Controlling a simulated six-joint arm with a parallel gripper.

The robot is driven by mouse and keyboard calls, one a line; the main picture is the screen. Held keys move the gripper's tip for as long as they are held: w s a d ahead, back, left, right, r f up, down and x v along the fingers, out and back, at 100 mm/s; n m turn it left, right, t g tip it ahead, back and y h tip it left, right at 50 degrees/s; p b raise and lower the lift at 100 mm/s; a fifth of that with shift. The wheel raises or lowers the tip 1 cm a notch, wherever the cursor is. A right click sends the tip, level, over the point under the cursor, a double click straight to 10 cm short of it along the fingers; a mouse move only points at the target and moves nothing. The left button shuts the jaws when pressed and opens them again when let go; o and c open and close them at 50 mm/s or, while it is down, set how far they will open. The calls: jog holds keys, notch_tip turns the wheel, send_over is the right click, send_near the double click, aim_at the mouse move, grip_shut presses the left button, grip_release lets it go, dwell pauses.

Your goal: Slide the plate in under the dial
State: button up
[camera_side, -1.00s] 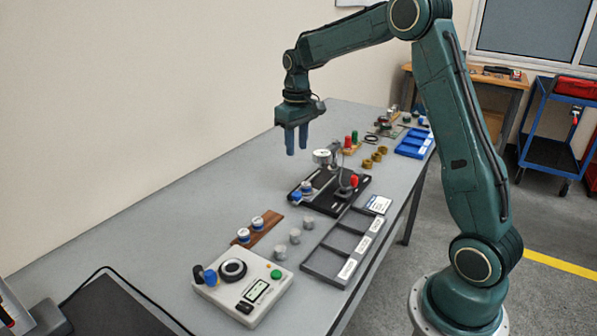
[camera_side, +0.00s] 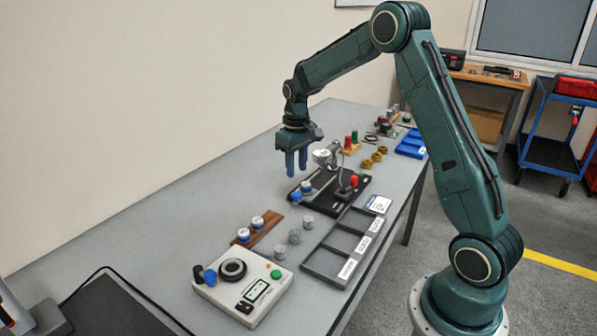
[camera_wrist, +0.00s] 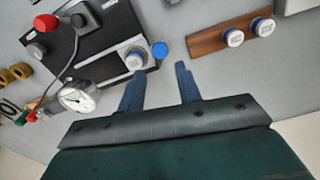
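The black gauge fixture (camera_side: 325,204) lies on the grey bench. The round dial (camera_side: 322,157) stands on it; its white face (camera_wrist: 77,98) shows at the left in the wrist view. A grey strip that looks like the plate (camera_wrist: 103,66) lies on the fixture. My gripper (camera_side: 297,172) is open and empty above the bench, behind that end. In the wrist view its fingertips (camera_wrist: 160,72) point towards the knob, apart from it.
A wooden strip (camera_side: 268,236) with two blue-ringed pieces, several grey cylinders (camera_side: 294,236) and a dark tray (camera_side: 325,262) lie nearer. A red knob (camera_wrist: 46,23) is on the fixture. The bench left of the fixture is clear.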

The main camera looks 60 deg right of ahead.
aim_at(297, 194)
jog(key=shift+f, duration=3.9)
